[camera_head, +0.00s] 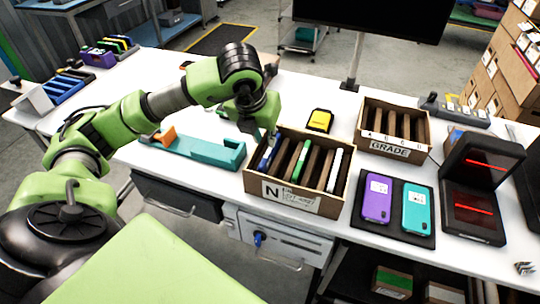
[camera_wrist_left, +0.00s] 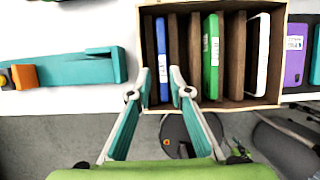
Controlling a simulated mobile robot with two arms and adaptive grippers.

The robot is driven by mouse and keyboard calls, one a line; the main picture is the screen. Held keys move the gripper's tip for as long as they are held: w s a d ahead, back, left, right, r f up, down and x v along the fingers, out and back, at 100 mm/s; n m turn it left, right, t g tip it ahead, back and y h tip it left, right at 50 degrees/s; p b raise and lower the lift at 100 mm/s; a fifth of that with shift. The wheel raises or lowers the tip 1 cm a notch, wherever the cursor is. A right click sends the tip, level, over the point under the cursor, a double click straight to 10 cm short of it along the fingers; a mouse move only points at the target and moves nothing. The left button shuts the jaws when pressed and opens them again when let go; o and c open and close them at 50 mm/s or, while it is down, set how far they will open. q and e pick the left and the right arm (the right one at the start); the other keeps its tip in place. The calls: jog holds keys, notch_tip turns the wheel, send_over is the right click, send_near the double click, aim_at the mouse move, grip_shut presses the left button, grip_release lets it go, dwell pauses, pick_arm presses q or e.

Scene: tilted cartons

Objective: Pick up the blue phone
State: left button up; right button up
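The blue phone (camera_head: 267,153) stands on edge in the leftmost part of the cardboard carton marked N (camera_head: 300,200). It also shows in the left wrist view (camera_wrist_left: 162,45), in a slot between the carton's left wall and a brown divider. My left gripper (camera_wrist_left: 162,78) is open, with one fingertip on each side of the line of the blue phone, near its lower end in that view. Whether the fingers touch the phone or are above it, I cannot tell. In the head view the fingers are mostly hidden behind the wrist and carton. My right gripper is not in view.
A green phone (camera_head: 301,160) and a white one (camera_head: 335,170) stand in the same carton. A teal holder (camera_head: 208,150) lies to its left. A black tray (camera_head: 395,232) with purple and teal phones lies right. A GRADE carton (camera_head: 390,149) stands behind.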

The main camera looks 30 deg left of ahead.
aim_at(270, 149)
pick_arm(q)
jog(key=shift+w+f, duration=0.3)
jog(key=shift+f, duration=0.35)
jog(key=p+x, duration=0.2)
jog(key=x, duration=0.2)
jog(key=shift+d+f, duration=0.1)
jog(key=shift+d, duration=0.05)
jog(key=shift+w+f, duration=0.2)
jog(key=shift+f, duration=0.25)
grip_shut()
